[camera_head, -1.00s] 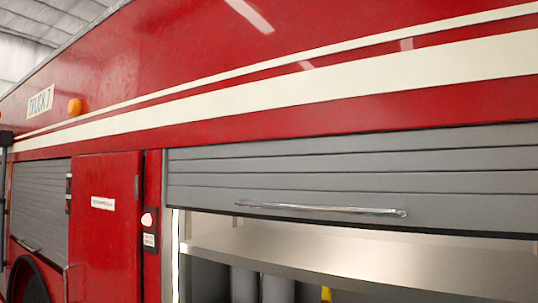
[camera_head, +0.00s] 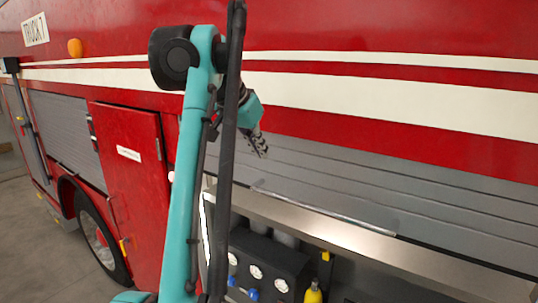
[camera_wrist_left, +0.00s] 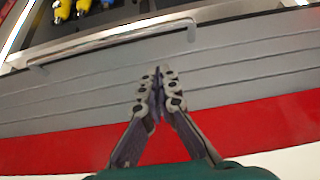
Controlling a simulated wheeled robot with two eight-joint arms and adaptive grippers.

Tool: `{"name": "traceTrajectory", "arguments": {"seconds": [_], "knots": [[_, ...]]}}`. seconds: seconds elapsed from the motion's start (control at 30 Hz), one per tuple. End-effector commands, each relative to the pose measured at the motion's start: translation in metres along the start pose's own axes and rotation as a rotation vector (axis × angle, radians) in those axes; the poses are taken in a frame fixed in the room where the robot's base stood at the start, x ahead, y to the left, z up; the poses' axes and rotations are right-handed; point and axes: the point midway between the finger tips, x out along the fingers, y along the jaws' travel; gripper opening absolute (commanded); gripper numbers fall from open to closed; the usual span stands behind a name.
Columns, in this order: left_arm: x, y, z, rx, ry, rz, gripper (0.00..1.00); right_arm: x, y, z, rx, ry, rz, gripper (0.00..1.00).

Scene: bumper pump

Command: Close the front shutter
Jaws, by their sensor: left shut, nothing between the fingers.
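The grey slatted front shutter (camera_head: 400,207) on the red truck is part way down, its lower part still raised above an open compartment. A long silver handle bar (camera_head: 325,212) runs along its lower edge. My left gripper (camera_head: 260,148) is shut and empty, in front of the shutter's upper left part, above the handle. In the left wrist view the shut fingers (camera_wrist_left: 158,75) point toward the handle (camera_wrist_left: 110,38), apart from it in the picture, with the shutter slats (camera_wrist_left: 235,75) behind. My right gripper is not in view.
Below the shutter, the compartment holds a dark panel with gauges (camera_head: 256,271) and a yellow item (camera_head: 313,294). A red door (camera_head: 130,185) and a wheel (camera_head: 97,240) are at left. Floor is free at lower left.

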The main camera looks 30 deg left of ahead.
Motion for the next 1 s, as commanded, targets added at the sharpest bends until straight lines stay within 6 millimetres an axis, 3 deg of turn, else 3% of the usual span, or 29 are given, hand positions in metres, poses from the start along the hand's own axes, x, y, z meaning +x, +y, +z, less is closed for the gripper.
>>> {"name": "traceTrajectory", "arguments": {"seconds": [0.1,0.23,0.7,1.0], "knots": [[-0.013,-0.005,-0.007,0.001,0.001,0.001,0.0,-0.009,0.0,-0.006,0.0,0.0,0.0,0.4],[-0.003,-0.005,-0.006,0.002,0.002,0.001,0.0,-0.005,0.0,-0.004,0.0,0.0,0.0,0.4],[0.09,-0.005,-0.006,0.003,0.002,0.001,0.0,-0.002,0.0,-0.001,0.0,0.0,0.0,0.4],[0.112,-0.005,0.019,0.001,0.002,0.0,0.0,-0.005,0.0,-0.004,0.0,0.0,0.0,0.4]]}}
